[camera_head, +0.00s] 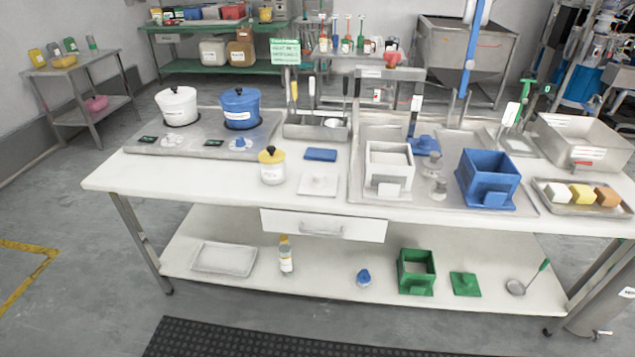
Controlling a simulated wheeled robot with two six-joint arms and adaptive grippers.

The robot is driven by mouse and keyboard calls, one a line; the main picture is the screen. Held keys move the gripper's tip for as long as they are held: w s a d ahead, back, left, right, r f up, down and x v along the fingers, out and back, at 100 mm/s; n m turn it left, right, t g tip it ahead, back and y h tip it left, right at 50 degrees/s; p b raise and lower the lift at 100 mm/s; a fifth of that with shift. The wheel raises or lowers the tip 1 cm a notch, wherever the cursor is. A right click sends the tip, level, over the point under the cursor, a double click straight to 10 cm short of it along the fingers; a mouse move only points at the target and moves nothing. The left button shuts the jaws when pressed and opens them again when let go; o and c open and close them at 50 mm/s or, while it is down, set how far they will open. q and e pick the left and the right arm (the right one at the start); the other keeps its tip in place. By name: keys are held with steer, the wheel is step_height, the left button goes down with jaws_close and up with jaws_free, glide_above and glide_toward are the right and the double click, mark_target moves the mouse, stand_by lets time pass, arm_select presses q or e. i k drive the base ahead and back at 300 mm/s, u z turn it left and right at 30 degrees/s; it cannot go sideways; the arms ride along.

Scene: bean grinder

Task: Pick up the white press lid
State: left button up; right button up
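A flat white square piece with a small raised part, which looks like the white press lid (318,185), lies on the white tabletop left of centre. The white square press box (389,168) stands to its right on a grey tray, apart from it. The white piece is pale against the pale table, so its edges are faint. Neither of my grippers shows in the head view.
A yellow-lidded jar (272,167) stands just left of the white piece, and a blue flat block (320,154) lies behind it. A blue box (487,178) stands further right. White and blue pots (240,105) stand back left. The table's front left is clear.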

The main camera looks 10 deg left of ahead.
mark_target(316, 183)
steer(key=k, duration=0.65)
steer(key=z, duration=0.65)
steer(key=i, duration=0.6)
steer(key=z, duration=0.8)
steer(key=i, duration=0.8)
steer(key=u, duration=0.7)
steer(key=i, duration=0.65)
steer(key=u, duration=0.7)
